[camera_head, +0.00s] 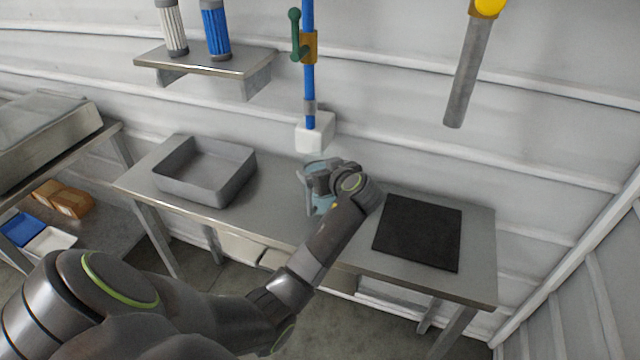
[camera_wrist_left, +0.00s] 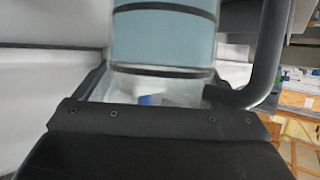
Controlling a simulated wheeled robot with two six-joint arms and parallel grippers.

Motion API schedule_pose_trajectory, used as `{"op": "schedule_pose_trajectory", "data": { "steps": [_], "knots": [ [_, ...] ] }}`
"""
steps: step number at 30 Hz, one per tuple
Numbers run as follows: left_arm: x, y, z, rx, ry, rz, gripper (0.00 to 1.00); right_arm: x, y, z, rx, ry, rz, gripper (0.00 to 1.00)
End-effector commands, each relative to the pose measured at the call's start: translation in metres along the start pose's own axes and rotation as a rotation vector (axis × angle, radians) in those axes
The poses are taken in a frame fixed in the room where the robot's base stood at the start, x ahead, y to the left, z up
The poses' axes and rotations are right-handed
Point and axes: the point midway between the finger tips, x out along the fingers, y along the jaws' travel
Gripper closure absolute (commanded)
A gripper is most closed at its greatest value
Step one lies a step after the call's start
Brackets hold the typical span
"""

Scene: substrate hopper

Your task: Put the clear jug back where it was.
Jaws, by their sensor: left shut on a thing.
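The clear jug (camera_head: 318,198) is at the middle of the metal table, below the white block at the foot of the blue pipe. It looks pale blue inside. In the left wrist view the jug (camera_wrist_left: 165,38) fills the top middle, with dark bands around it and a dark handle on the right. My left gripper (camera_head: 328,178) is shut on the jug and partly hides it in the head view. The jug looks upright; I cannot tell whether its base touches the table. My right gripper is not in view.
The metal table (camera_head: 270,209) carries a grey open bin (camera_head: 161,186) on the left and a black mat (camera_head: 417,232) on the right, with nothing on it. The blue pipe (camera_head: 309,85) with a green-handled valve (camera_head: 296,35) comes down to the white block (camera_head: 315,133). A shelf (camera_head: 205,64) holds two cylinders.

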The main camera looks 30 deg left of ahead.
Motion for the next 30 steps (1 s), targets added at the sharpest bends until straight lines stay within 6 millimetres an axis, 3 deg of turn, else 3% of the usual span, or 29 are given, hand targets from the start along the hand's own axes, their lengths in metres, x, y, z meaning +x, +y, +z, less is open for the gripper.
{"op": "schedule_pose_trajectory", "data": {
  "steps": [12, 25, 26, 27, 30],
  "knots": [
    [0.016, 0.001, 0.036, -0.002, 0.005, 0.002, 0.81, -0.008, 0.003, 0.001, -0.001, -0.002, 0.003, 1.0],
    [0.018, 0.001, 0.043, -0.004, 0.006, 0.002, 0.81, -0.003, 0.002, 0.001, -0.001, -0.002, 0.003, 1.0],
    [0.018, 0.001, 0.044, -0.002, 0.001, 0.001, 0.06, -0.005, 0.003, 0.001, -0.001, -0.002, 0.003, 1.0],
    [0.018, 0.0, 0.044, -0.002, 0.001, 0.001, 0.01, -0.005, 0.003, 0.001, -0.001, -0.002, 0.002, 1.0],
    [0.018, 0.0, 0.044, -0.002, 0.001, 0.0, 0.0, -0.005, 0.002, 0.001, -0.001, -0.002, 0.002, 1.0]
  ]
}}
